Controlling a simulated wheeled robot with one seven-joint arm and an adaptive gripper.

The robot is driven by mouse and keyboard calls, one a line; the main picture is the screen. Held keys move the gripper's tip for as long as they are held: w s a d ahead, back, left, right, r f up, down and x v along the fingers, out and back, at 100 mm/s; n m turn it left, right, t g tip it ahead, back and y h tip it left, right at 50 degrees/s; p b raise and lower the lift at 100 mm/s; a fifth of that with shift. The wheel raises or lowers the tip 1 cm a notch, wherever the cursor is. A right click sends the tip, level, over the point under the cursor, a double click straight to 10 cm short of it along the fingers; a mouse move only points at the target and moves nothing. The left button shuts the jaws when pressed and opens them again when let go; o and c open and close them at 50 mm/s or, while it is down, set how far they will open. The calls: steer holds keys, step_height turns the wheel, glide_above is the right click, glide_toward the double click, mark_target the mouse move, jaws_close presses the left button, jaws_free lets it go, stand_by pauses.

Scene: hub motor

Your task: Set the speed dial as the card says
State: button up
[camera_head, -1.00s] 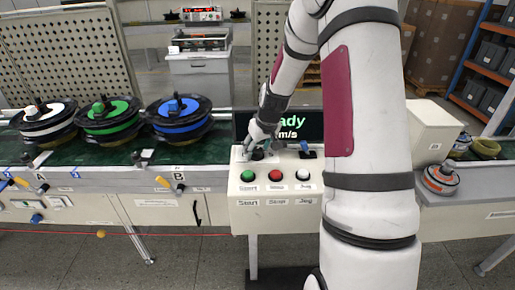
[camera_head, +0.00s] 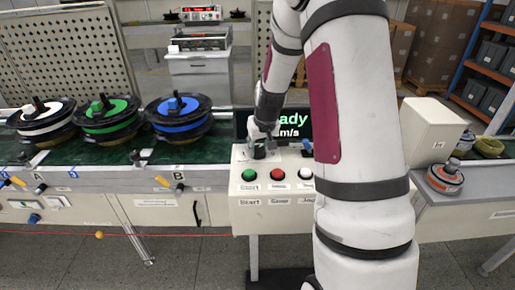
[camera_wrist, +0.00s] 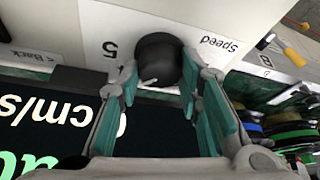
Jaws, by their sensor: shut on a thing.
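The speed dial (camera_wrist: 158,60) is a round black knob with a pale pointer mark, on a white plate printed "Speed" and a "5". My gripper (camera_wrist: 160,85) is shut on the dial, with one teal-padded finger on either side of it. In the head view my gripper (camera_head: 262,148) is at the top of the white control box (camera_head: 270,215) and mostly hides the dial. I cannot make out the card.
Green (camera_head: 249,174), red (camera_head: 278,174) and white (camera_head: 306,174) buttons sit on the box front, close to my arm. An orange-banded part (camera_head: 445,178) lies at right.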

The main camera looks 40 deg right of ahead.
steer(key=m+h, duration=0.1)
steer(key=m, duration=0.2)
steer(key=shift+a+g+b, duration=0.15)
steer(key=shift+g+b, duration=0.15)
steer(key=shift+g, duration=0.1)
steer(key=m+g+h+p, duration=0.1)
steer(key=m, duration=0.3)
steer(key=shift+w+m, duration=0.1)
steer(key=shift+m, duration=0.5)
steer(key=o, duration=1.2)
steer(key=shift+c, duration=0.2)
steer(key=shift+h, duration=0.3)
